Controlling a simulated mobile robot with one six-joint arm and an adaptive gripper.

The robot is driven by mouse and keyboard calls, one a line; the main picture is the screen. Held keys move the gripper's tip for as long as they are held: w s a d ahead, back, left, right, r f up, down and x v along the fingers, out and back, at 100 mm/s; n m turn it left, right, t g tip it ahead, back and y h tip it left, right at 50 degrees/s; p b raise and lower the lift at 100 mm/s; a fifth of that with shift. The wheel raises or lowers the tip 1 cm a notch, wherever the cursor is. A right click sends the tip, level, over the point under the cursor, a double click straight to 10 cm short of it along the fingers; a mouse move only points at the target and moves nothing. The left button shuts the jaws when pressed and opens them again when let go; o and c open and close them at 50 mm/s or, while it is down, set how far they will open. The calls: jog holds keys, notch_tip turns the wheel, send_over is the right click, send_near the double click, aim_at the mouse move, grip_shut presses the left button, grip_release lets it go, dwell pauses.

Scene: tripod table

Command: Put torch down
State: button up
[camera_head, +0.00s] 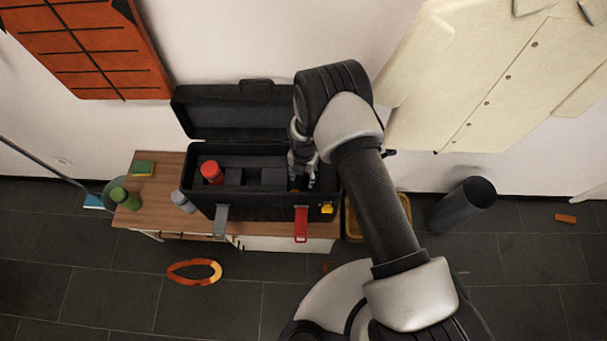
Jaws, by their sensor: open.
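My gripper (303,178) points down into the right part of the open black toolbox (262,208). Its fingers are open, and my arm hides part of this area. I cannot make out a torch for certain. A dark shape shows around the fingertips, but it is too small and shaded to name. A red-capped cylinder (211,172) stands in the left compartment of the toolbox, apart from my gripper. The toolbox stands on a wooden-topped cabinet (150,215), with its lid (225,112) raised against the wall.
A green cylinder (124,197), a green-yellow sponge (143,168) and a grey cylinder (183,201) are left of the toolbox. An orange ring (194,271) lies on the floor in front. A dark bin (463,205) and a yellow crate (351,222) stand at the right.

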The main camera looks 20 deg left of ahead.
aim_at(304, 177)
notch_tip(304, 177, up, 12)
jog(key=p, duration=0.2)
jog(key=shift+f, duration=0.2)
dwell(0.4)
